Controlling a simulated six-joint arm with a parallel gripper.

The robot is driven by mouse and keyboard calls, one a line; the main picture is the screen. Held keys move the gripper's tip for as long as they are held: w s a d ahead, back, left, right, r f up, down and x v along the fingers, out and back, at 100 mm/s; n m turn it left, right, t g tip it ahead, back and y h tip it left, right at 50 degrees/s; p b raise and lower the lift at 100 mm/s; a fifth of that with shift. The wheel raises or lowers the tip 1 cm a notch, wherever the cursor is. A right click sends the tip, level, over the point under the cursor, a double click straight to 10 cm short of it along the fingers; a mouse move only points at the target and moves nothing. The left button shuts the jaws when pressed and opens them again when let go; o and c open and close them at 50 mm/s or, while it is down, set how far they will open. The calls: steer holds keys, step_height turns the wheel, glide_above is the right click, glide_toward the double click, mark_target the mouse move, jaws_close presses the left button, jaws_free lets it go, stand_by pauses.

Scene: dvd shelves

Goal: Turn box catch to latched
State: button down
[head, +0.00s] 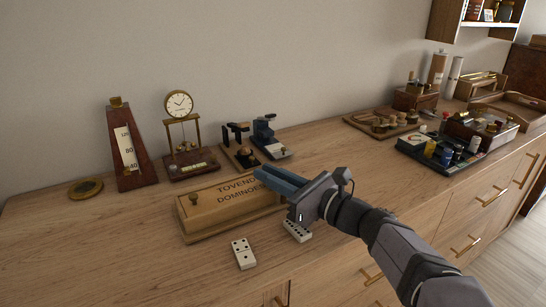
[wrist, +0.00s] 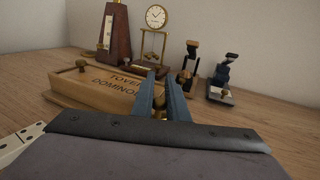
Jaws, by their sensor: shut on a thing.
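The wooden dominoes box (head: 225,209) lies on the table with its lettered lid facing up. It also shows in the wrist view (wrist: 100,92). A small brass knob (head: 194,199) is at its left end. My gripper (head: 258,174) reaches over the right end of the box, and its blue fingers hide that part in the head view. In the wrist view my gripper (wrist: 161,77) is shut on the brass box catch (wrist: 159,98), which shows between the fingers. The catch's exact angle is hard to tell.
Domino tiles (head: 243,253) lie in front of the box, one close under my gripper. Behind the box stand a metronome (head: 130,150), a brass clock (head: 179,106) and small dark instruments (head: 264,135). Bare table lies right of these, before a dark tray (head: 440,152).

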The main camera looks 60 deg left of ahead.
steer(key=g+p, duration=0.1)
steer(key=n+g+h+p, duration=0.1)
steer(key=n+p, duration=0.1)
steer(key=p, duration=0.1)
steer(key=shift+s+d+r+g, duration=0.1)
steer(key=shift+s+r+g, duration=0.2)
steer(key=shift+g, duration=0.1)
steer(key=n+g+h+p, duration=0.1)
steer(key=p, duration=0.1)
steer(key=n+g+h+p, duration=0.1)
steer(key=p, duration=0.1)
steer(key=shift+s+d+f+g, duration=0.15)
steer(key=shift+s+d+g, duration=0.05)
steer(key=shift+s+g, duration=0.1)
steer(key=shift+s+d+f+n+g+h+p, duration=0.15)
steer(key=shift+n+g+h+p, duration=0.6)
steer(key=shift+p, duration=0.55)
steer(key=c, duration=1.8)
jaws_free()
steer(key=shift+b+v, duration=0.35)
steer(key=shift+v, duration=3.35)
